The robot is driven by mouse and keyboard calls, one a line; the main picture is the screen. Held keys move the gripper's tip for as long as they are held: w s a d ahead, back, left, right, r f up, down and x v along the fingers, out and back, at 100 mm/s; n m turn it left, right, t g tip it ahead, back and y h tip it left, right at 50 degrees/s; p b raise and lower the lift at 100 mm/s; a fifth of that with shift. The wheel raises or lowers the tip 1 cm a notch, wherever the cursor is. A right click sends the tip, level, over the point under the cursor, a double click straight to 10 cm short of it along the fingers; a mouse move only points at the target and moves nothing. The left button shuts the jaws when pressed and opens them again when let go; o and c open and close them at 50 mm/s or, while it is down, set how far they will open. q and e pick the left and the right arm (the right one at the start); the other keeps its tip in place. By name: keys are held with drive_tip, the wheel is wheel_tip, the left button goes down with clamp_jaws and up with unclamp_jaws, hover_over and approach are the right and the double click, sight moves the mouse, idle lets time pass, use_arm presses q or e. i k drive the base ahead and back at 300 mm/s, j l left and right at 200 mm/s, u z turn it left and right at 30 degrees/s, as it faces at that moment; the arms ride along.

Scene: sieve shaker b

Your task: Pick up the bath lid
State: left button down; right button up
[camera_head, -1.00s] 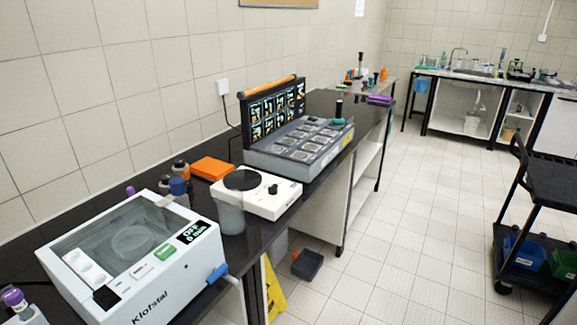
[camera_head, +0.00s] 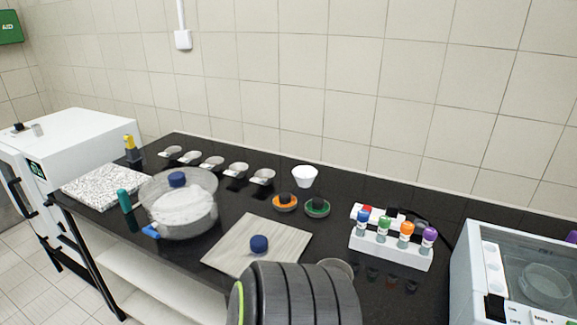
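A flat, pale, streaked plate with a blue knob (camera_head: 228,247) lies on the black bench, near the front edge in the middle of the head view. It looks most like the bath lid, but I cannot be certain. Its lower right part is hidden behind a dark ribbed cylinder with a green edge. A round clear vessel (camera_head: 195,213) with white contents and a blue knob on top stands left of the plate. A white device with a clear top (camera_head: 500,292) is cut off at the right edge. Neither gripper is visible.
A white rack (camera_head: 390,250) holds several colour-capped vials. Several metal dishes (camera_head: 236,169) line the back, near a white cup (camera_head: 305,176). Orange (camera_head: 285,203) and green (camera_head: 317,208) discs lie behind the plate. A speckled slab (camera_head: 103,187) lies at the left.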

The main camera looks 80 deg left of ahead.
sight(252, 237)
drive_tip(key=u, duration=2.9)
drive_tip(key=z, duration=1.85)
drive_tip(key=i+l, duration=0.25)
drive_tip(key=i, duration=0.15)
drive_tip(key=i+l+u, duration=0.1)
drive_tip(key=u, duration=1.05)
drive_tip(key=i+l, duration=0.05)
